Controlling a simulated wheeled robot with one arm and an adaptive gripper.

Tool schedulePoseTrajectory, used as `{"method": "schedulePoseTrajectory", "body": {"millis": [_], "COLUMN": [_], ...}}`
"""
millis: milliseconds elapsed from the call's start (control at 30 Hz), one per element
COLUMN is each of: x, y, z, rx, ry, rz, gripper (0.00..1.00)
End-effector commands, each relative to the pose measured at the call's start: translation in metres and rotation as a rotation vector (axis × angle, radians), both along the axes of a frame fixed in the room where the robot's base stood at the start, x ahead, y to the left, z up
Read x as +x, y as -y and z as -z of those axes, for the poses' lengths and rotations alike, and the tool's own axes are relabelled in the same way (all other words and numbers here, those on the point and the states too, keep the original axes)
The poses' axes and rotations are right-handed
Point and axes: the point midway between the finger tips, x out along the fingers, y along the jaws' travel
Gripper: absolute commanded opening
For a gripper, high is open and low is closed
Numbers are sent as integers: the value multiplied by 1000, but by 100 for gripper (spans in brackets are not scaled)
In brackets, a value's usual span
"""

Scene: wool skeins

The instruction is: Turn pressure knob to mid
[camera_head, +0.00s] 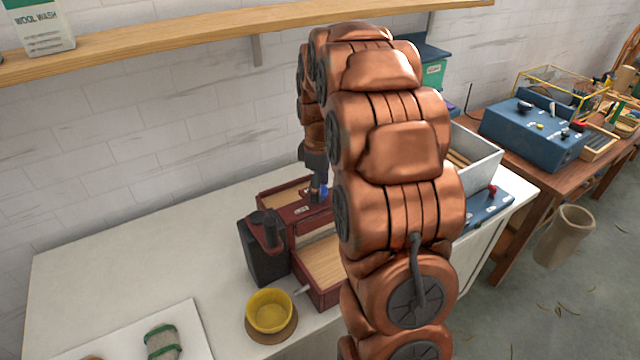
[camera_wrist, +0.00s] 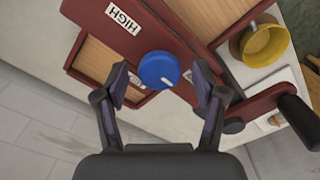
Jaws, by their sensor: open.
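The blue pressure knob (camera_wrist: 159,70) sits on a dark red machine (camera_wrist: 235,20), with a pale mark on its face towards the right in the wrist view. In the head view the knob (camera_head: 323,192) shows small beside my gripper (camera_head: 318,190), and my arm hides part of the machine (camera_head: 290,208). Other setting labels cannot be read.
A yellow bowl (camera_head: 270,312) stands on the white table (camera_head: 110,255) in front of the machine. A black part (camera_head: 262,250) stands at the machine's left. A shelf (camera_head: 190,32) runs above. The table's left side is mostly clear.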

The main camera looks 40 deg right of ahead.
Motion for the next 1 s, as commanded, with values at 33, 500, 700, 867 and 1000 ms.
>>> {"method": "schedulePoseTrajectory", "body": {"millis": [33, 500, 700, 867, 1000], "x": [0, 0, 0, 0, 0], "y": [0, 0, 0, 0, 0], "z": [1, 1, 1, 1, 2], "rx": [0, -1, 0, 0, 0], "ry": [0, 1, 1, 1, 1], "rz": [0, 0, 0, 0, 9], "gripper": [70, 44, 23, 10, 10]}}
